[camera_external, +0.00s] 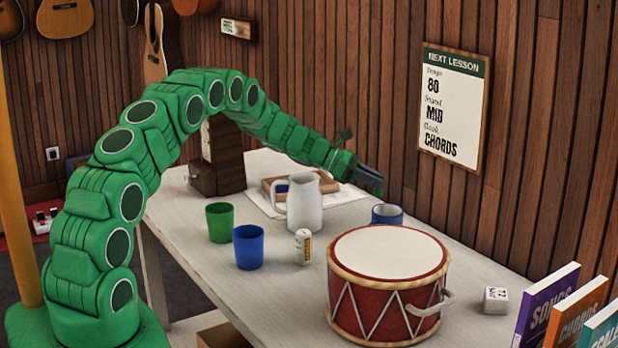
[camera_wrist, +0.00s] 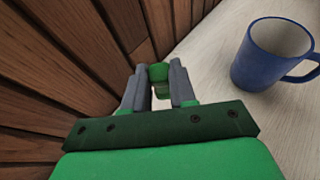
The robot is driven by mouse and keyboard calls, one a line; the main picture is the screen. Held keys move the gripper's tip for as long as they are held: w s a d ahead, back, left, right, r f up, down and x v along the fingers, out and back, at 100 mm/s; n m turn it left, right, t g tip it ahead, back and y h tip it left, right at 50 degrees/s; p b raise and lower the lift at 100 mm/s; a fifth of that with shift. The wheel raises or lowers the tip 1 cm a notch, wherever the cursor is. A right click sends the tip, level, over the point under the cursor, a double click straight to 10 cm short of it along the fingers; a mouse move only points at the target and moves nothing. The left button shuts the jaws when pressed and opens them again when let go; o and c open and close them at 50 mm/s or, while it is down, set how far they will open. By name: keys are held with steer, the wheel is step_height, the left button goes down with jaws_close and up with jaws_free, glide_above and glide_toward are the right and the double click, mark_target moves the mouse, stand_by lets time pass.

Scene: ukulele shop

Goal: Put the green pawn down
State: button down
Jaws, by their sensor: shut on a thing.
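My gripper (camera_external: 370,180) is over the far side of the table, close to the wooden wall. In the wrist view its two grey fingers (camera_wrist: 158,88) are shut on the green pawn (camera_wrist: 158,72). The pawn's rounded green top shows between the fingertips; the rest is mostly hidden. The height of the pawn above the table (camera_external: 290,300) is hard to tell.
A blue mug (camera_wrist: 256,70) is to the right of the gripper; it also shows behind the drum (camera_external: 385,255). A white die (camera_external: 496,300) lies near the books.

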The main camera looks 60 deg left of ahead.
steer(key=shift+f, duration=2.95)
steer(key=shift+f, duration=0.15)
steer(key=c, duration=0.9)
jaws_free()
steer(key=shift+s+a+r, duration=0.1)
steer(key=shift+a+r, duration=0.1)
steer(key=shift+r, duration=0.05)
steer(key=v, duration=1.1)
steer(key=shift+s+a, duration=0.2)
steer(key=shift+s, duration=0.05)
